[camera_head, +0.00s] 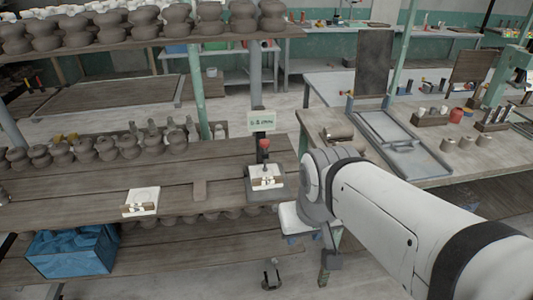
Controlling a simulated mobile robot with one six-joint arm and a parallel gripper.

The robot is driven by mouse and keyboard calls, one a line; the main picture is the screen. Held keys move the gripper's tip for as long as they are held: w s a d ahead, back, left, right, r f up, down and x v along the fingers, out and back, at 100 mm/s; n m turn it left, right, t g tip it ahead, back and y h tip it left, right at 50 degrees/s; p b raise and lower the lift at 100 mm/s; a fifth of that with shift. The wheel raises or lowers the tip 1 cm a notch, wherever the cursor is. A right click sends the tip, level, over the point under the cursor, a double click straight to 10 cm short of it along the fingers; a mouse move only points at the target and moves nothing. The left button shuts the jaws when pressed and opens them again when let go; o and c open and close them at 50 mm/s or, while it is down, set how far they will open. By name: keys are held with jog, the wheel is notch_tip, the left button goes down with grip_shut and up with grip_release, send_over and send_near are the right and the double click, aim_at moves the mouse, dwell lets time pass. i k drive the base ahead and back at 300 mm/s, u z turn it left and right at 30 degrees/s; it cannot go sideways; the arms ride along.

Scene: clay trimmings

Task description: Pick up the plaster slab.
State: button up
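Two small pale, square slab-like pieces lie on the middle shelf board. One pale slab (141,194) is at the front left and has small brownish and white bits on it. The other pale slab (265,171) is farther right, on a grey block, also with small bits on it. I cannot tell which is the plaster slab. My white arm comes in from the lower right and bends near the picture's middle, right of both pieces. I cannot make out my gripper.
Rows of dark clay pots stand on the upper shelf (150,46) and at the back of the middle shelf (90,185). A green post (196,95) and a small sign (261,122) rise near the right slab. A blue crate (75,252) sits below. A worktable (330,122) stands right.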

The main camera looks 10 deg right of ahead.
aim_at(272, 178)
jog(key=z, duration=0.1)
jog(key=i, duration=1)
jog(key=u, duration=0.05)
